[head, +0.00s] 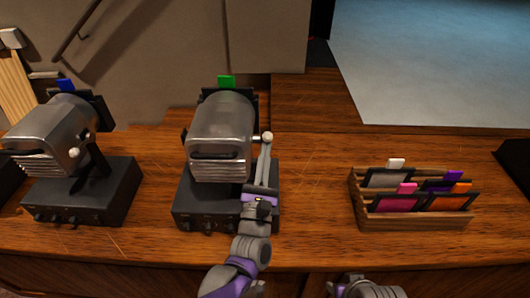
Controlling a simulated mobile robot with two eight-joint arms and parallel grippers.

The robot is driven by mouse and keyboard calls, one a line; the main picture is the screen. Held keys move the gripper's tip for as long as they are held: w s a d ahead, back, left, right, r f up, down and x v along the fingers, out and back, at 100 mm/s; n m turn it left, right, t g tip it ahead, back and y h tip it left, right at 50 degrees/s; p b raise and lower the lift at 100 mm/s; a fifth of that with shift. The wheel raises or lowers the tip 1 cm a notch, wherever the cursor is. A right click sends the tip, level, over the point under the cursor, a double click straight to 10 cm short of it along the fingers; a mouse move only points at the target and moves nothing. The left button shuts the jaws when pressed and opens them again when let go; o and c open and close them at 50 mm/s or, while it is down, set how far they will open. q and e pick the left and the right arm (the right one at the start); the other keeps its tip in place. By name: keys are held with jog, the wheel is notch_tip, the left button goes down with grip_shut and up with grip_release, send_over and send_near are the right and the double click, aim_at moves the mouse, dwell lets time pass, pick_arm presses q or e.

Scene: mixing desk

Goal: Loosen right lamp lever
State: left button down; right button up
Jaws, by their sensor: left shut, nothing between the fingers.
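The right lamp (220,128), a grey metal housing with a green tag on top, stands on a black base box (190,205) with knobs. A pale round knob (267,137) shows at the right side of its housing, seemingly the end of its lever; the rest of the lever is hidden or hard to make out. My left gripper (265,155) is shut and empty, reaching up just below this knob. I cannot tell whether its tips touch it.
The left lamp (58,135), with a blue tag, stands on its own black box at the left. A wooden rack (415,222) holds several coloured cards at the right. The wooden desk (315,175) is clear between the right lamp and the rack.

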pick_arm(q)
jog(key=shift+r, duration=0.1)
pick_arm(e)
jog(key=shift+r, duration=0.25)
